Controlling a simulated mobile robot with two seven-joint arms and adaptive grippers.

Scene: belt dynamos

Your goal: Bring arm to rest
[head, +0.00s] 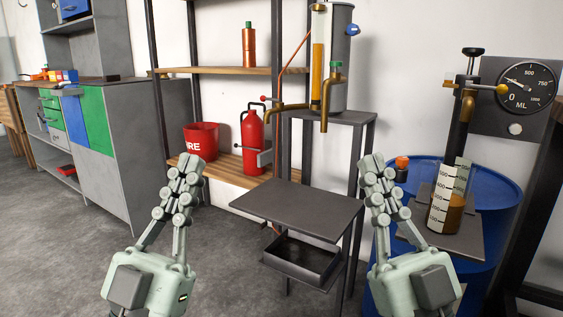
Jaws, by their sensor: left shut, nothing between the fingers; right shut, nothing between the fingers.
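My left gripper (190,166) is raised with its fingers pointing up, at the left of the head view, in front of the grey floor and the lower shelf. Its fingers are together and hold nothing. My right gripper (374,164) is raised the same way, right of the middle, in front of the blue drum. Its fingers are also together and empty. Neither gripper appears to hold or touch any object.
A dark metal stand (300,208) lies between my grippers. A red fire bucket (201,138) and extinguisher (252,135) sit on the shelf. Open floor (75,245) lies at left.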

